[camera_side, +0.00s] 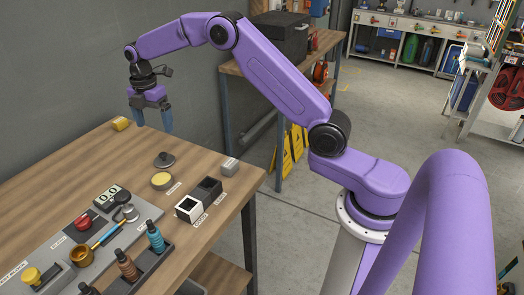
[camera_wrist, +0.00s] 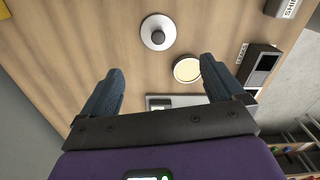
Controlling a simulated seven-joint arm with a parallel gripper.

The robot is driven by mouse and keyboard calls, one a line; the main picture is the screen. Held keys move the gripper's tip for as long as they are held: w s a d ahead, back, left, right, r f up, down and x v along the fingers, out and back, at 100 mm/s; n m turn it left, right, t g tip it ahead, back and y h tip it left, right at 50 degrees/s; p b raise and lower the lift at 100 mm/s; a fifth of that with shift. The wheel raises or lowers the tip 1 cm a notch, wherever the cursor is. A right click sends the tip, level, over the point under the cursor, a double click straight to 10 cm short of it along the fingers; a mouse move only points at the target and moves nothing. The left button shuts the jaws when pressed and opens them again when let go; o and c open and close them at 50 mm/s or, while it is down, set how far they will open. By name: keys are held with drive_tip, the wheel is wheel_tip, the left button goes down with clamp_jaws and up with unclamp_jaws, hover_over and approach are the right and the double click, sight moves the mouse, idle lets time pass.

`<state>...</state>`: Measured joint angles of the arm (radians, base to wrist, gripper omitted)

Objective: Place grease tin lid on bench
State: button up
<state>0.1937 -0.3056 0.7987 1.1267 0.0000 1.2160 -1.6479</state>
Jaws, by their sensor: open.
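The grease tin lid (camera_side: 164,160) is a grey disc with a dark knob. It lies knob up on the wooden bench (camera_side: 60,183), just behind the open tin (camera_side: 162,181) with its pale yellow contents. In the wrist view the lid (camera_wrist: 157,32) shows as a grey disc beyond my fingertips, apart from the tin (camera_wrist: 187,69). My gripper (camera_side: 153,128) is open and empty, fingers pointing down, above the far part of the bench. It also shows in the wrist view (camera_wrist: 161,66), with nothing between its fingers.
A yellow block (camera_side: 120,124) lies at the bench's back edge. A grey block (camera_side: 229,165) and a black-and-white divided box (camera_side: 198,200) stand near the right edge. A panel with a red button (camera_side: 83,222), a ladle and bottles fills the front. The left of the bench is bare.

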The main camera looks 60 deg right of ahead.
drive_tip(key=s+a+r+m, duration=0.25)
drive_tip(key=s+a, duration=0.25)
drive_tip(key=s, duration=0.6)
drive_tip(key=s+a+r+m, duration=0.1)
drive_tip(key=s+a+r, duration=0.3)
drive_tip(key=s, duration=0.7)
drive_tip(key=s+d+f+m, duration=0.1)
drive_tip(key=s+d+m, duration=0.1)
drive_tip(key=s, duration=0.9)
drive_tip(key=s+d+f+m, duration=0.2)
drive_tip(key=s+d, duration=0.2)
drive_tip(key=s, duration=0.8)
drive_tip(key=shift+s+d, duration=0.2)
drive_tip(key=shift+d, duration=0.1)
